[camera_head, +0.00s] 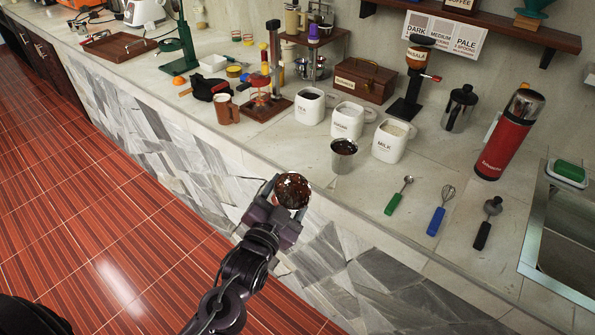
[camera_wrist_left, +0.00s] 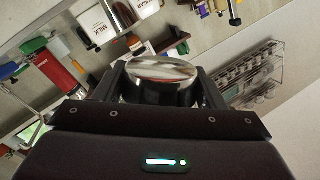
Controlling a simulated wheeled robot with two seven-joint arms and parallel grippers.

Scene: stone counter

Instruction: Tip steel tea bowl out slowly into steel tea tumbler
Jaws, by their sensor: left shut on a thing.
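The steel tea bowl (camera_head: 292,190) is held in my left gripper (camera_head: 286,196), out in front of the counter edge. Its opening faces the head camera and dark brown content shows inside. In the left wrist view the shiny bowl (camera_wrist_left: 162,72) sits between the two fingers of my left gripper (camera_wrist_left: 160,88). The steel tea tumbler (camera_head: 343,156) stands upright on the counter near its front edge, to the right of and beyond the bowl, apart from it. Dark content shows at its mouth. My right gripper is not in view.
White canisters for tea, sugar and milk (camera_head: 393,141) stand just behind the tumbler. A green-handled spoon (camera_head: 398,196), blue whisk (camera_head: 440,212) and black-handled tool (camera_head: 487,224) lie to the right. A red flask (camera_head: 508,137) stands beside the sink (camera_head: 562,235). The counter front is clear left of the tumbler.

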